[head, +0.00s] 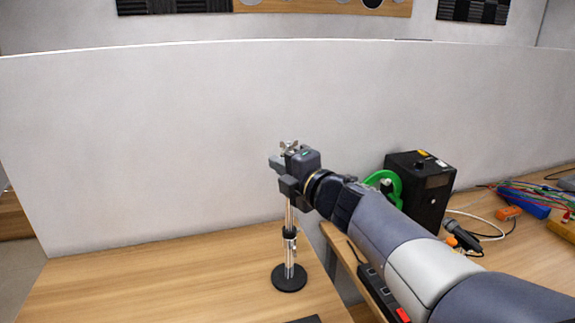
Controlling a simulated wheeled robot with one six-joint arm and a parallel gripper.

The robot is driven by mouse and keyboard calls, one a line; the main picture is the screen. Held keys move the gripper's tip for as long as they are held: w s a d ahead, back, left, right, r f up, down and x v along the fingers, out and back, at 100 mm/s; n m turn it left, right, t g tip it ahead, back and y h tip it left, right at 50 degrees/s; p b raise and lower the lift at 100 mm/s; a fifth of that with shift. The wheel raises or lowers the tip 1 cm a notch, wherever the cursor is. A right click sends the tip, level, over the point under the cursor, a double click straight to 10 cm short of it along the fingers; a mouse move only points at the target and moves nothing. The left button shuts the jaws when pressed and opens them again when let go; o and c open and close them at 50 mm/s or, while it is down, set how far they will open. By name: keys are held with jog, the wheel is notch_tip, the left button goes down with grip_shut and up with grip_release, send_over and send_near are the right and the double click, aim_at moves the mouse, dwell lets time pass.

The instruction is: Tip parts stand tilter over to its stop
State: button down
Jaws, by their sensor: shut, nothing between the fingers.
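The parts stand has a round black base (289,278) on the wooden table and a metal pole (289,255) with a black collar. The pole stands upright. My gripper (283,165) is at the top of the stand, and my arm reaches in from the lower right. The gripper is shut with nothing held. A small silver fitting and a grey piece show around the gripper's tip. I cannot tell which of these belong to the stand's tilter. The gripper hides much of the stand's top, so the tilter's angle, its stop and any contact are unclear.
A black box (436,190) and a green ring-shaped item (384,182) stand on the right-hand table. Cables (530,195), an orange block (508,212) and a power strip (378,291) lie there too. A grey partition (150,140) rises behind. The left table (170,285) is mostly clear.

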aim_at(296, 144)
jog(key=w+p, duration=0.2)
jog(key=w, duration=0.4)
jog(key=shift+w, duration=0.25)
jog(key=shift+w+d+r+m, duration=0.2)
jog(key=shift+d+m, duration=0.4)
jog(key=shift+m, duration=0.2)
dwell(0.6)
jog(key=shift+w+d+m+t+y+b, duration=0.15)
jog(key=shift+d+m+t+y+b, duration=0.2)
jog(key=shift+d+m+b, duration=0.35)
jog(key=shift+w+d+f+m+t+b, duration=0.15)
jog(key=shift+d+m+t+b, duration=0.1)
jog(key=shift+d+m, duration=0.35)
jog(key=shift+w+d+r+m+t+b, duration=0.1)
jog(key=shift+d+m+t+b, duration=0.2)
jog(key=shift+m, duration=0.5)
jog(key=shift+w+d+f+m+t+b, duration=0.15)
jog(key=shift+d+m+t+b, duration=0.2)
jog(key=shift+m, duration=0.35)
jog(key=shift+w+d+f+m+t+h+b, duration=0.25)
jog(key=shift+d+f+m+t+b, duration=0.4)
jog(key=shift+m, duration=0.85)
jog(key=shift+w+d+f+m+t+h+b, duration=0.15)
jog(key=shift+d+f+m+t+h+b, duration=0.2)
jog(key=shift+d+m+b, duration=0.75)
jog(key=shift+w+d+f+m+t+h+b, duration=0.3)
jog(key=shift+m+b, duration=0.65)
jog(key=shift+m, duration=0.95)
jog(key=shift+s+d+f, duration=0.1)
jog(key=shift+d+f, duration=0.1)
